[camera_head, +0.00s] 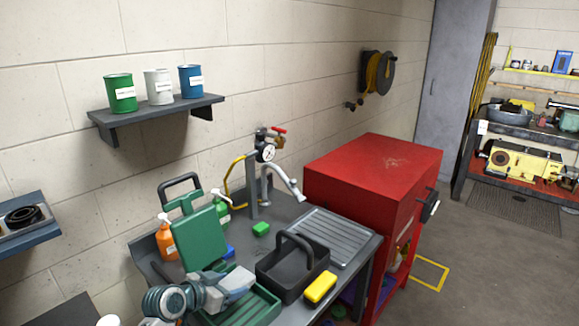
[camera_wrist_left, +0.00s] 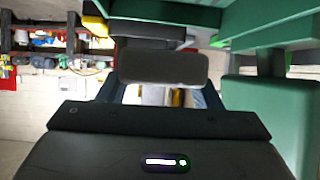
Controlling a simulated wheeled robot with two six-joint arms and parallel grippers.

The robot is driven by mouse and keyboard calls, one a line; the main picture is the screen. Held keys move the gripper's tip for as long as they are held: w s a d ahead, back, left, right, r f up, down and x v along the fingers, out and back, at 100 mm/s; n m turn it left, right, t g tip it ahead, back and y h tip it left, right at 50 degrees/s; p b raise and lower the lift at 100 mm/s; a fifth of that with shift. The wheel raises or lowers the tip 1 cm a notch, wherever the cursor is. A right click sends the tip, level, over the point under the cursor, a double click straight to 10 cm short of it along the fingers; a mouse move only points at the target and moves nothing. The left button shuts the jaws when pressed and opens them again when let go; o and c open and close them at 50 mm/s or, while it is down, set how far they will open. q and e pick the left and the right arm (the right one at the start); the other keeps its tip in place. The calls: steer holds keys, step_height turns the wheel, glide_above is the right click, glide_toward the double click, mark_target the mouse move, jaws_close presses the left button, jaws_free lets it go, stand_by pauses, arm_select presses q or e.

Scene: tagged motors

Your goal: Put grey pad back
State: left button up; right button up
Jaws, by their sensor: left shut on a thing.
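My left gripper (camera_head: 240,279) is low over an open green case (camera_head: 262,306) on the bench. In the left wrist view, a dark grey pad (camera_wrist_left: 162,67) sits between the fingers, and the gripper is shut on it. Green walls of the case (camera_wrist_left: 268,30) show above and to the right of the pad in the wrist view. The case's green lid (camera_head: 200,238) stands up behind the gripper. My right gripper is not in view.
A black caddy (camera_head: 309,275) with a raised handle stands right of the case, with a yellow block (camera_head: 320,287) beside it. Spray bottles (camera_head: 168,243) stand at left. A ribbed drain board (camera_head: 327,232) is at right.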

arm_select(q)
steer(key=s+a+r+n+t+y+b, duration=0.1)
steer(key=s+n+t+y+b, duration=0.1)
steer(key=s+n+y+b, duration=0.3)
steer(key=s+n+y, duration=0.1)
steer(key=s, duration=0.3)
steer(key=shift+s+a+n+y+b, duration=0.25)
steer(key=shift+a+n+y+b, duration=0.05)
steer(key=shift+a+n+y, duration=0.1)
steer(key=shift+a, duration=0.1)
